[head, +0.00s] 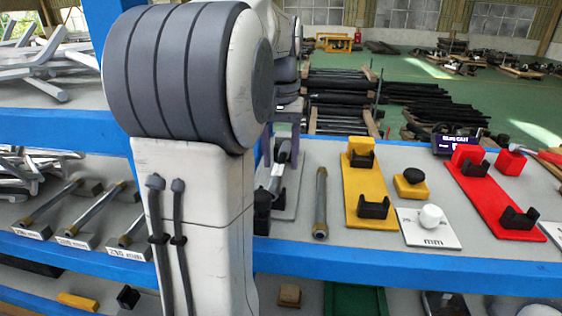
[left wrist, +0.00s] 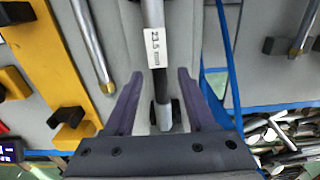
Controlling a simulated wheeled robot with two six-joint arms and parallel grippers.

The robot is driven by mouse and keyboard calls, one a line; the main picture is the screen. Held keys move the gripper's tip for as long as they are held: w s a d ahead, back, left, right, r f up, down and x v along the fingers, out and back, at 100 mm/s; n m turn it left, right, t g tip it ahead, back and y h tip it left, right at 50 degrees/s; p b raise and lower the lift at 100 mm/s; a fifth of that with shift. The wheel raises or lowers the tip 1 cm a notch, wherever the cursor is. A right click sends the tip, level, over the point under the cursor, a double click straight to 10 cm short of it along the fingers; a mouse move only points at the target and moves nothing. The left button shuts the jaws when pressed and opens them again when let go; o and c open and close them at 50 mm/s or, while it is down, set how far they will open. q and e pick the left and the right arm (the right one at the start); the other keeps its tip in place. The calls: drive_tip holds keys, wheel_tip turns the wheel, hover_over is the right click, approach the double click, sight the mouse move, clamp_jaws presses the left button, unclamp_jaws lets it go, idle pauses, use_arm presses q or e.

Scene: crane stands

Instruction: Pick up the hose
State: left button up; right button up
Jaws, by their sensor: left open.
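A grey hose-like tube with brass ends (head: 320,203) lies bare on the blue-edged shelf. It also shows in the left wrist view (left wrist: 90,42), left of my fingers. A grey rod with a white "23.5 mm" label (left wrist: 153,18) lies on a pale plate with black supports; in the head view the rod (head: 278,175) is partly behind my arm. My left gripper (head: 284,138) is above this rod, its dark purple fingers open. In the left wrist view the gripper (left wrist: 160,78) has the rod between its fingers, with gaps on both sides. My right gripper is not in view.
A yellow plate with black cradles (head: 367,195) and a red plate (head: 495,200) stand to the right. A white "mm" plate with a white knob (head: 430,225) lies between them. More brass-ended tubes (head: 90,208) lie left. My left arm hides the middle shelf.

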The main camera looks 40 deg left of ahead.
use_arm(q)
drive_tip(key=shift+c, duration=0.3)
clamp_jaws()
idle(1.1)
